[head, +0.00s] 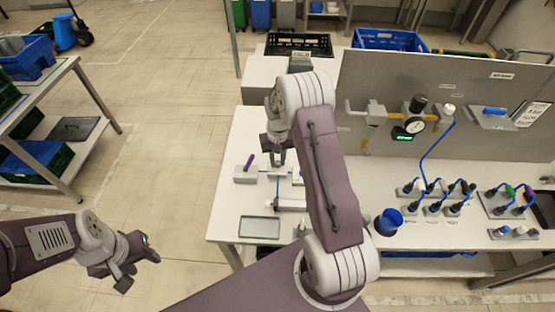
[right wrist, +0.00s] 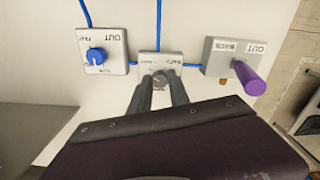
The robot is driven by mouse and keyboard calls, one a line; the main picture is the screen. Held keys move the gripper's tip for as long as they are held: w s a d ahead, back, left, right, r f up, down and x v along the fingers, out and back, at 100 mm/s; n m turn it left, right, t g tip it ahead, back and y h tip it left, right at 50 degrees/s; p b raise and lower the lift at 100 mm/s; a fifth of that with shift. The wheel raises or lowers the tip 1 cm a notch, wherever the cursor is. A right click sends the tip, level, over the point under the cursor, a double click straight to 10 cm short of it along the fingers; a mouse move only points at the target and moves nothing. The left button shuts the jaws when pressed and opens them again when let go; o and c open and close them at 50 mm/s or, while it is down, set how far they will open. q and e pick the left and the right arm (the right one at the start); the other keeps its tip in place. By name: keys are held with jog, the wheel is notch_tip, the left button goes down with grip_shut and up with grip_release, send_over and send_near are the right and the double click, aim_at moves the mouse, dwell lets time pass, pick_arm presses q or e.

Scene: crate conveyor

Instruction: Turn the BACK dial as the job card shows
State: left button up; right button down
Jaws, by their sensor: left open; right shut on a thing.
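My right gripper (head: 280,158) reaches down to a row of small grey blocks on the white table. In the right wrist view its two fingers (right wrist: 162,92) are closed on a round grey knob (right wrist: 161,77) on the middle block (right wrist: 150,61); that block's label is too blurred to read surely. The left block (right wrist: 115,60) has a blue dial (right wrist: 96,56). My left gripper (head: 130,262) is open and empty, away from the table. A white printed card (head: 531,114) is at the panel's right; its text is illegible.
A grey panel (head: 385,90) with a gauge stands behind the table (head: 232,140). A blue cup (head: 388,222), a grey tray (head: 259,227) and several dark fittings with blue tubes stand on the table. My right arm hides part of the table's middle.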

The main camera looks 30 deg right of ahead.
aim_at(278, 163)
dwell(0.5)
jog(key=c, duration=1.2)
grip_release()
jog(key=shift+c, duration=0.2)
notch_tip(278, 163, up, 9)
jog(key=b, duration=0.1)
jog(key=shift+r, duration=0.1)
